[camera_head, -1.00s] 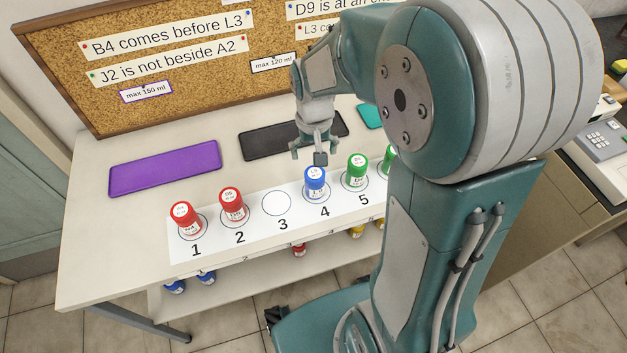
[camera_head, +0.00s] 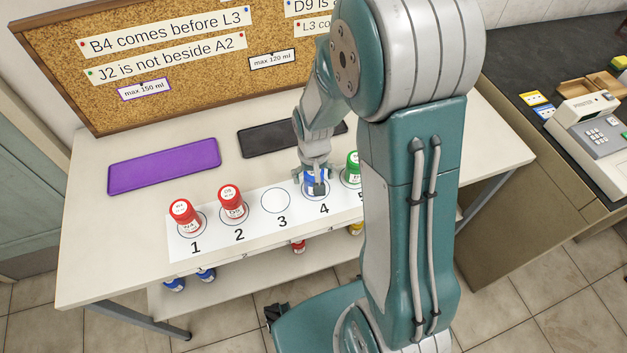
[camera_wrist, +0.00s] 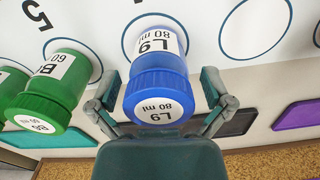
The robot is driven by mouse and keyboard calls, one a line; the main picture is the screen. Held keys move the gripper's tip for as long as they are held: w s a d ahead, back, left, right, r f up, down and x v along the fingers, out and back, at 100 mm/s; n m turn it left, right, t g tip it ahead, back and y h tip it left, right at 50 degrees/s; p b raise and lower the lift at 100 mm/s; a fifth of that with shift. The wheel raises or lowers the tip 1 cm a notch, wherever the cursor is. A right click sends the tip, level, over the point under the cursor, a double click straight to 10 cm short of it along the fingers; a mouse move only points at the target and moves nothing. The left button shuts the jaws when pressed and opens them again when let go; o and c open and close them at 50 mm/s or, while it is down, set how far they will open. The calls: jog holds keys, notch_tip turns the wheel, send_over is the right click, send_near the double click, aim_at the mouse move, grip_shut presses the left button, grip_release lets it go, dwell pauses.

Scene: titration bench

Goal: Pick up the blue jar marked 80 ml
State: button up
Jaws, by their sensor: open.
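The blue jar (camera_head: 315,186) stands upright on spot 4 of the white numbered strip (camera_head: 259,224). In the wrist view the blue jar (camera_wrist: 158,85) shows its lid and white label, reading L9 and 80 ml. My gripper (camera_head: 316,181) is directly over it in the head view and partly hides it. In the wrist view the fingers of my gripper (camera_wrist: 160,100) are spread on either side of the jar, open, with a small gap visible beside the lid.
A green jar (camera_wrist: 52,88) marked 60 ml stands close beside the blue one. Red jars stand on spots 1 (camera_head: 184,215) and 2 (camera_head: 232,204). Spot 3 (camera_head: 276,201) is empty. Purple (camera_head: 164,166) and black (camera_head: 270,139) mats lie behind the strip.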

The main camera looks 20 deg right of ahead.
jog(key=c, duration=1.1)
jog(key=shift+c, duration=0.2)
jog(key=shift+r, duration=0.15)
